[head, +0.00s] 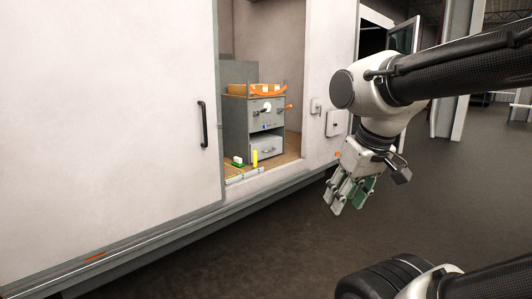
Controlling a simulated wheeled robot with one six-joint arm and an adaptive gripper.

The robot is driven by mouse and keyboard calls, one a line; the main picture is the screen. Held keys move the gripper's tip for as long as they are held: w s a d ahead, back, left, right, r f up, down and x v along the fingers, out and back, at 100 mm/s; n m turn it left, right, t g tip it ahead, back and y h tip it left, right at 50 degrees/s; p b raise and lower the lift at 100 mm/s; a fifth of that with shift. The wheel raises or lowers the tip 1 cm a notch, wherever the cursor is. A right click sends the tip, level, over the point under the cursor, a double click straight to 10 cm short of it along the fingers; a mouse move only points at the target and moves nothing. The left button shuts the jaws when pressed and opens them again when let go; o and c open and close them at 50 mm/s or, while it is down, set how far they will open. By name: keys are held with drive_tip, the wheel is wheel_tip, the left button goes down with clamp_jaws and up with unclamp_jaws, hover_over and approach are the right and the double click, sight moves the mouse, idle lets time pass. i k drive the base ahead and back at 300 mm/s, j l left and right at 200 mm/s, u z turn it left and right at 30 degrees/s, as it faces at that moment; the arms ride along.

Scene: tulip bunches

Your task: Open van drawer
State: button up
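A small grey cabinet (236,122) stands inside the van's open side doorway. Its lower drawer (262,150) has a light grey front with a small handle. A dark gap shows above that front; I cannot tell if the drawer is fully closed. An upper panel (259,106) carries several small fittings, too small to make out. My gripper (347,197) hangs fingers down outside the van, to the right of the doorway and well apart from the cabinet. Its fingers look spread, with nothing between them.
The white van side (110,110) has a black door handle (203,123) left of the doorway. An orange tray (256,90) sits on the cabinet. A yellow block (254,158) stands before it on the van floor. Open dark floor (250,250) lies outside.

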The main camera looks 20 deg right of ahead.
sight(272, 147)
drive_tip(key=i+l, duration=0.35)
drive_tip(key=i, duration=0.2)
drive_tip(key=i+l, duration=0.3)
drive_tip(key=i, duration=0.25)
drive_tip(key=i+l, duration=0.35)
drive_tip(key=i, duration=0.2)
drive_tip(key=i+l, duration=0.3)
drive_tip(key=i, duration=0.25)
drive_tip(key=i+l, duration=0.35)
drive_tip(key=i, duration=0.15)
drive_tip(key=i+l, duration=0.3)
drive_tip(key=i, duration=0.25)
drive_tip(key=i+l+u, duration=0.1)
drive_tip(key=i+l, duration=0.25)
drive_tip(key=i, duration=0.2)
